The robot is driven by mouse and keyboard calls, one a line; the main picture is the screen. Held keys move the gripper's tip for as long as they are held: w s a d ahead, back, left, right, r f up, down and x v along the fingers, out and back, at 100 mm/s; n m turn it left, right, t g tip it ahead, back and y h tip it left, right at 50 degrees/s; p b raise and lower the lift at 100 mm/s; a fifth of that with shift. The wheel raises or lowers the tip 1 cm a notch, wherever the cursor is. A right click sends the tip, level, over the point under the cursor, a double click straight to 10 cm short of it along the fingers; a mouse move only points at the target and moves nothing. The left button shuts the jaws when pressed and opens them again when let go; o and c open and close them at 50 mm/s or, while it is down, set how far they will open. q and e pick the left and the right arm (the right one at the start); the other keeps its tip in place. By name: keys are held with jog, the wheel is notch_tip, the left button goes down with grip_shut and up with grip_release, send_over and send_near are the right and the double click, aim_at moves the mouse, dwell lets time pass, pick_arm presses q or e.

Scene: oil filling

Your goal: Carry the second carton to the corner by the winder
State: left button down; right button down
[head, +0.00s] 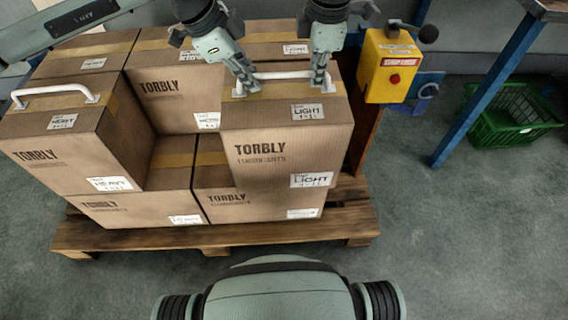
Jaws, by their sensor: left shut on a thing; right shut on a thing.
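A brown TORBLY carton labelled LIGHT (270,139) is at the front right of the upper layer of a carton stack. It has a white bar handle on top. My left gripper (247,87) is shut on the left end of this handle, and my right gripper (319,86) is shut on its right end. The carton looks upright; I cannot tell whether it touches the carton below (235,208). A yellow box with a red button (388,66) and a black knob stands right of the stack; I cannot tell whether it belongs to the winder.
The cartons stand on a wooden pallet (150,238). A HEAVY carton (50,155) with a white handle is at the front left, with a gap beside the LIGHT carton. A blue-legged table (480,100) and green crate (505,128) are at right. Floor at front right is clear.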

pick_arm(q)
jog(key=shift+w+f, duration=0.1)
jog(key=shift+f, duration=0.5)
pick_arm(e)
jog(key=shift+w+f, duration=0.1)
jog(key=shift+f, duration=0.55)
pick_arm(q)
jog(key=c, duration=1.8)
grip_release()
jog(key=shift+f, duration=0.25)
jog(key=shift+c, duration=0.2)
pick_arm(e)
jog(key=c, duration=1.9)
grip_release()
jog(key=shift+f, duration=0.2)
pick_arm(q)
jog(key=shift+o, duration=1.2)
jog(key=shift+s, duration=0.2)
pick_arm(e)
jog(key=o, duration=0.3)
jog(key=shift+s, duration=0.2)
pick_arm(q)
jog(key=shift+r, duration=0.1)
